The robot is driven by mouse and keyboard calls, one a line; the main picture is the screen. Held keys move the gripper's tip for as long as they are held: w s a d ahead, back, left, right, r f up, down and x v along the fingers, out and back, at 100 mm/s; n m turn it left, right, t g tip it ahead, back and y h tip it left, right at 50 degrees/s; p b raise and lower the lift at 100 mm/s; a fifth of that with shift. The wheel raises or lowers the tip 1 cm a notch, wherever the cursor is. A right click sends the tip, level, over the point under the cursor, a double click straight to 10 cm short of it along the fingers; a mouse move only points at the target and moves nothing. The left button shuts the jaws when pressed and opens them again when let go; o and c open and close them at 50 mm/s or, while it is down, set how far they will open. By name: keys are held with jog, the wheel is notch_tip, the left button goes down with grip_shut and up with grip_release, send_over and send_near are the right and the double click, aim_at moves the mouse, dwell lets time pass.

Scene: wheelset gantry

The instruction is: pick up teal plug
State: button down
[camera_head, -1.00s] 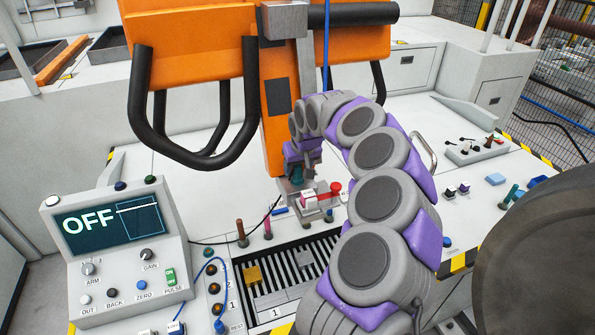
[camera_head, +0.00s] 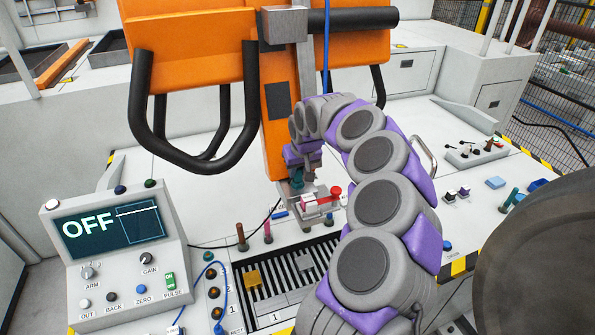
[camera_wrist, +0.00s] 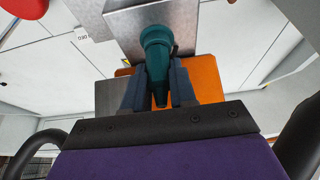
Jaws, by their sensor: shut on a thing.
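The teal plug (camera_wrist: 157,62) stands between the two dark fingers of my gripper (camera_wrist: 160,85) in the wrist view. The fingers are shut on its narrower part, and its wide end lies against a grey metal block (camera_wrist: 118,18). I cannot tell whether the plug is seated in the block or clear of it. In the head view my gripper (camera_head: 297,178) is small, above a grey fixture, and mostly hides the plug.
A red and white part (camera_head: 320,200) sits just beside my gripper. An orange gantry column (camera_head: 275,130) with black bars rises behind. A slotted grate (camera_head: 290,285) lies in front, with upright pegs (camera_head: 241,237) along its back edge. A control console (camera_head: 115,240) reading OFF stands at left.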

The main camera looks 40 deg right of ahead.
notch_tip(320, 180, up, 3)
jog(key=shift+r+p, duration=0.1)
jog(key=shift+p, duration=0.25)
jog(key=shift+s+a+r, duration=0.1)
jog(key=shift+s, duration=0.05)
jog(key=shift+s+a, duration=0.95)
jog(key=s+a+r, duration=0.1)
jog(key=s+a, duration=0.8)
jog(key=shift+a, duration=0.15)
jog(key=shift+s+r, duration=0.1)
jog(key=shift+s, duration=0.1)
